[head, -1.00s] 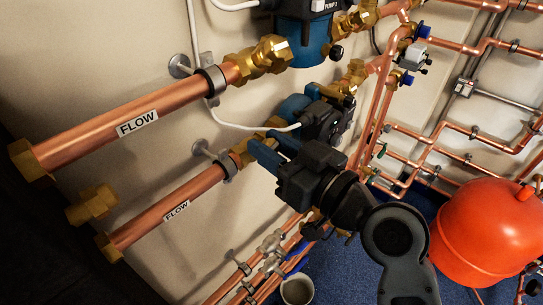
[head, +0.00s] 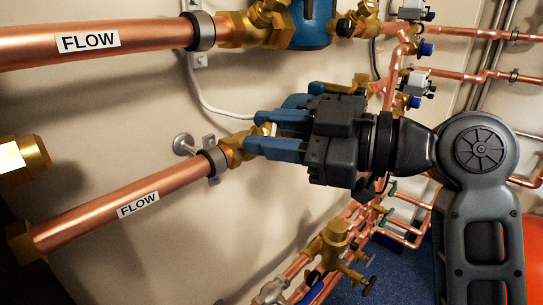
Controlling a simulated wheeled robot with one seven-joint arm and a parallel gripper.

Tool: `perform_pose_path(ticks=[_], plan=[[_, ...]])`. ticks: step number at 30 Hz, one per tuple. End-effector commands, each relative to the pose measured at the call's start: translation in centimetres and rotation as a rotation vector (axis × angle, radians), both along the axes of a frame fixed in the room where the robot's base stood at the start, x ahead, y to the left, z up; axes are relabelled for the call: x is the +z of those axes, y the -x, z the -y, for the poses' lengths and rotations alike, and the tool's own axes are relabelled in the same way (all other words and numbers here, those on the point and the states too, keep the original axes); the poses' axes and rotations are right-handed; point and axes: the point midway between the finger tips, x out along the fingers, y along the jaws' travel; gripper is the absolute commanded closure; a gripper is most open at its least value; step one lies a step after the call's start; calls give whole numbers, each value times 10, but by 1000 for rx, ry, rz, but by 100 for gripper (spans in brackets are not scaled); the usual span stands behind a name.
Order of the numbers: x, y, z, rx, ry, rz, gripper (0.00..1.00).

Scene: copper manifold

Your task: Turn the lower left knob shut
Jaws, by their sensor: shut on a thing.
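The lower copper pipe (head: 130,208) labelled FLOW ends at a brass valve (head: 236,150). My gripper (head: 258,132) comes in from the right, its two blue fingers one above the other in front of this valve. It is shut on the lower left knob, which is mostly hidden between the fingers. Only a small pale and brass bit shows there. The knob's turn angle cannot be seen.
An upper FLOW pipe (head: 110,40) runs into a brass valve (head: 262,22) and a blue pump (head: 312,22) above my gripper. A black knob (head: 346,27) sits beside that pump. More copper pipes and brass fittings (head: 326,245) lie below right.

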Motion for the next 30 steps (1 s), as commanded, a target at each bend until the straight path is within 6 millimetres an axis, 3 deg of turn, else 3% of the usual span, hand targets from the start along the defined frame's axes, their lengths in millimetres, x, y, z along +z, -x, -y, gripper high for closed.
perform_pose_path(ticks=[24, 25, 30], plan=[[0, 0, -1, 75, 65, 80, 99], [0, 0, -1, 75, 65, 80, 68], [0, 0, -1, 75, 64, 81, 51]])
